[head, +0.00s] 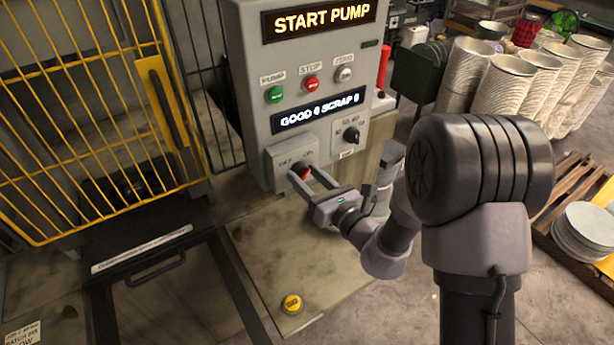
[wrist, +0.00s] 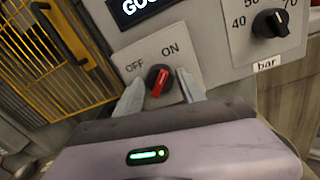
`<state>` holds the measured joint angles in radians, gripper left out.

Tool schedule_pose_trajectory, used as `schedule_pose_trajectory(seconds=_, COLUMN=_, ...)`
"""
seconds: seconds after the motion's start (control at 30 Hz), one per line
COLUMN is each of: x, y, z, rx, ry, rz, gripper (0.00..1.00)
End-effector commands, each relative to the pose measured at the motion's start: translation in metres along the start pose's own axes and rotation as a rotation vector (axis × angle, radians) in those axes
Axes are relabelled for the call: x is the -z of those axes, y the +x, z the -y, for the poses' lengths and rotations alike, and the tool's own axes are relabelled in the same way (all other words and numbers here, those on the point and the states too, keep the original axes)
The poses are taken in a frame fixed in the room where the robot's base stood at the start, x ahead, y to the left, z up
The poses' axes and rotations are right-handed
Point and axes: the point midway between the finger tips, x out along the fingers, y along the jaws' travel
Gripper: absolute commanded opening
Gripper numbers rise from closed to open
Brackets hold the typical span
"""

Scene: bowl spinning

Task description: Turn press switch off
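The press switch (wrist: 157,82) is a round black knob with a red bar, on a pale plate marked OFF and ON. Its red bar leans toward the ON side. In the head view the switch (head: 304,172) sits low on the grey control panel (head: 252,95), partly hidden by my fingers. My gripper (wrist: 160,78) is open, with one finger on each side of the knob. A gap shows between each finger and the knob in the wrist view. In the head view my gripper (head: 306,176) reaches the switch from the lower right.
The panel has a green button (head: 275,95), a red button (head: 311,83), and a black pressure dial (head: 351,135) right of the switch. A yellow cage door (head: 85,130) stands left. A yellow button (head: 292,303) is on the worktop. Stacked bowls (head: 500,80) stand at right.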

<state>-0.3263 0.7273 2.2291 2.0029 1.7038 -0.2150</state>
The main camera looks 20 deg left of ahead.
Motion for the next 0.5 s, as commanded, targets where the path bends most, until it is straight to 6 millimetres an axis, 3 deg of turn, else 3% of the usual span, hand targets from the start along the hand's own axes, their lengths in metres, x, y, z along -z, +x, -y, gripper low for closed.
schedule_pose_trajectory(seconds=0.03, x=0.0, y=-0.0001, z=0.0001, rx=0.0, ry=0.0, rz=0.0, gripper=0.34)
schedule_pose_trajectory(seconds=0.2, x=0.0, y=-0.0002, z=0.0, rx=0.0, ry=0.0, rz=0.0, gripper=0.01)
schedule_pose_trajectory(seconds=0.5, x=0.0008, y=-0.0003, z=0.0, rx=0.0, ry=-0.039, rz=-0.003, gripper=0.0)
